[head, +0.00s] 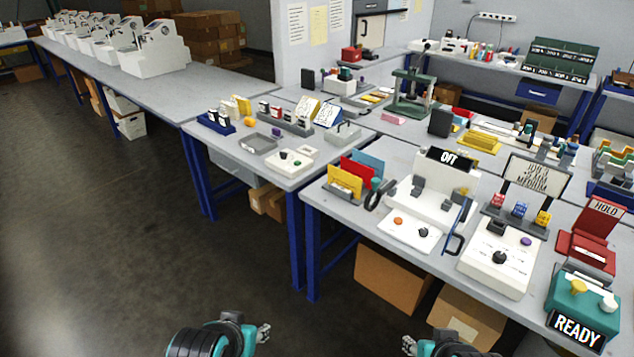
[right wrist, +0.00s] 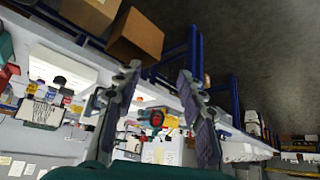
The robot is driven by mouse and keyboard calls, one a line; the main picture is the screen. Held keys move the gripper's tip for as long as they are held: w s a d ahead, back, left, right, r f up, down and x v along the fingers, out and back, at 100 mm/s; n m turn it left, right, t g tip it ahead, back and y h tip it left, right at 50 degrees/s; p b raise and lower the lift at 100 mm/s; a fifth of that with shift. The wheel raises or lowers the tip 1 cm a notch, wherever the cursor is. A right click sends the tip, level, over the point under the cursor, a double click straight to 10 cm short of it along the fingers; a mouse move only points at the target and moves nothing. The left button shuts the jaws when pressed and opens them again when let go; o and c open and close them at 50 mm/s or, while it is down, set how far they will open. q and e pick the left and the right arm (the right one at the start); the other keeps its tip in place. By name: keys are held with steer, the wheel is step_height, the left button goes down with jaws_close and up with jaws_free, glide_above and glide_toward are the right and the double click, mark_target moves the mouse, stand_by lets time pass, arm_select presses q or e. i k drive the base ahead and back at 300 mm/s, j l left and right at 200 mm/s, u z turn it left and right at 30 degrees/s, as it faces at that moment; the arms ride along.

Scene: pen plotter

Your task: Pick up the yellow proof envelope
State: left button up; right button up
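The yellow proof envelope (head: 345,181) stands at the front of a small rack on the near bench, in front of a red envelope (head: 357,170) and a blue envelope (head: 369,164). A dark ring-shaped handle and a teal knob stand just right of it. My left gripper (head: 263,333) is low in the head view, well short of the bench; its fingers are too small to judge. My right gripper (head: 409,345) is at the bottom edge, also away from the envelope. In the right wrist view its two fingers (right wrist: 157,115) are spread wide with nothing between them.
A red HOLD stand (head: 590,232) and teal READY box (head: 585,305) are further right. Cardboard boxes (head: 392,278) sit under the bench. Floor at left is clear.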

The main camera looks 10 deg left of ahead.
mark_target(349, 181)
steer(key=u, duration=0.55)
steer(key=i+u, duration=0.1)
steer(key=u, duration=1.05)
steer(key=l+u, duration=0.1)
steer(key=u, duration=0.5)
steer(key=l+u, duration=0.1)
steer(key=u, duration=1.05)
steer(key=l+u, duration=0.15)
steer(key=u, duration=1)
steer(key=l+u, duration=0.1)
steer(key=u, duration=0.3)
steer(key=k+u, duration=0.15)
steer(key=u, duration=0.2)
steer(key=k+l+u, duration=0.1)
steer(key=u, duration=0.3)
steer(key=k+l+z, duration=0.2)
steer(key=k, duration=0.2)
steer(key=k+z, duration=0.2)
steer(key=k, duration=0.2)
steer(key=k+l+z, duration=0.15)
steer(key=z, duration=1.45)
